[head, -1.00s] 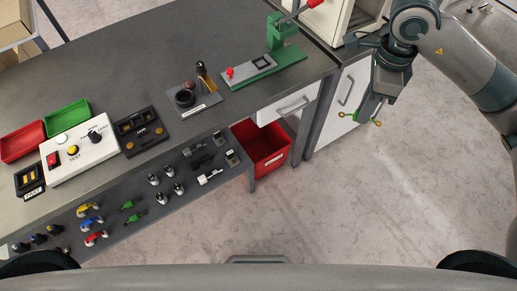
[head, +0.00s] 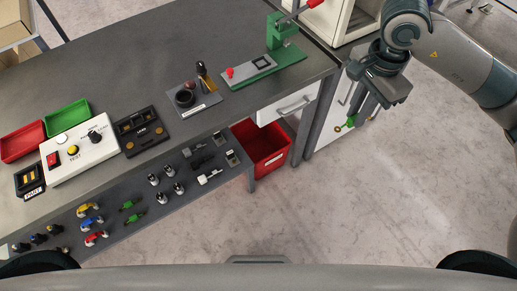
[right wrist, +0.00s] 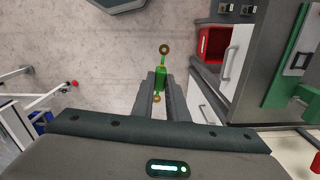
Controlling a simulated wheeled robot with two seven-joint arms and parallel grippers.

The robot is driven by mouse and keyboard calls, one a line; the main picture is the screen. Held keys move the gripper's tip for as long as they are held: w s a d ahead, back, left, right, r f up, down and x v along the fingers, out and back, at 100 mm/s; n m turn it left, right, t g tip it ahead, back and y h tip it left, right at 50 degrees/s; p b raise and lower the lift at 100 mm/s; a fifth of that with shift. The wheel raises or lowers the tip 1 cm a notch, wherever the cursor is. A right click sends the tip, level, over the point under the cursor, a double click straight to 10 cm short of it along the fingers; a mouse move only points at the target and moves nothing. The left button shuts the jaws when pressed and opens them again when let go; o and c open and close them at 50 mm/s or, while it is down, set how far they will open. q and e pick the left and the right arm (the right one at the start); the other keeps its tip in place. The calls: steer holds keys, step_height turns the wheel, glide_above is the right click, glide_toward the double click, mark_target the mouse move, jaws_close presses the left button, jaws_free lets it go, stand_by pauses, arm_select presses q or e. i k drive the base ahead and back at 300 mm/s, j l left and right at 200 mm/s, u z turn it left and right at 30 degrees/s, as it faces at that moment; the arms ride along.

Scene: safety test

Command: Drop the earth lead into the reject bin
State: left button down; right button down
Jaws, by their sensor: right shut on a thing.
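The earth lead (head: 350,122) is a short green piece with a brass ring at each end; it also shows in the right wrist view (right wrist: 161,76). My right gripper (head: 357,115) is shut on its middle and holds it in the air, in front of the white cabinet. In the right wrist view the fingers (right wrist: 160,88) clasp the green body, and one ring points away from me. The red reject bin (head: 249,137) stands on the floor under the bench, left of the gripper and apart from it; it shows in the right wrist view too (right wrist: 212,45). My left gripper is not in view.
The grey bench (head: 120,70) carries a green press (head: 275,65), a white test box (head: 78,150), and red (head: 22,142) and green (head: 67,118) trays. A lower shelf (head: 150,225) holds leads and plugs. A drawer (head: 290,103) overhangs the bin's back. Floor in front is clear.

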mark_target(263, 156)
steer(key=k+u, duration=0.2)
steer(key=u, duration=0.25)
steer(key=k+l+u, duration=0.1)
steer(key=u, duration=0.4)
steer(key=k+j, duration=0.05)
steer(key=k, duration=0.05)
